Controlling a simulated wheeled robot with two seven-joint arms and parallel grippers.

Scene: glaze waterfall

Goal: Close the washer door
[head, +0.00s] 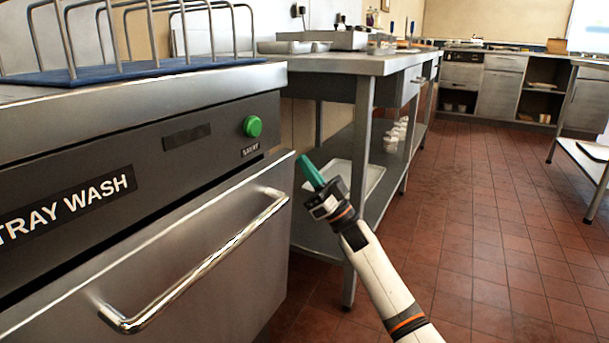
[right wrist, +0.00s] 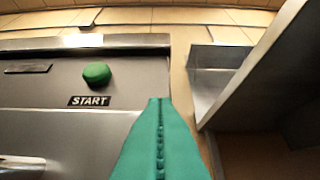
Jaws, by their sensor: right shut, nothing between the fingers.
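The washer is a steel unit marked TRAY WASH. Its door (head: 215,290) is a flat steel panel below the control panel, with a long bar handle (head: 205,265). A dark band runs above the door's top edge, and the door seems to stand out from the body; how far is hard to tell. My right gripper (head: 311,173), with green fingers, is shut and empty just right of the door's upper right corner. In the right wrist view its fingers (right wrist: 159,140) point toward the washer's right edge, below and right of the START label. My left gripper is out of view.
A green start button (head: 252,126) sits on the control panel (head: 140,165). A blue rack (head: 120,73) tops the washer. A steel table (head: 372,65) with a lower shelf stands just right, close behind my right gripper. The tiled floor (head: 480,220) further right is clear.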

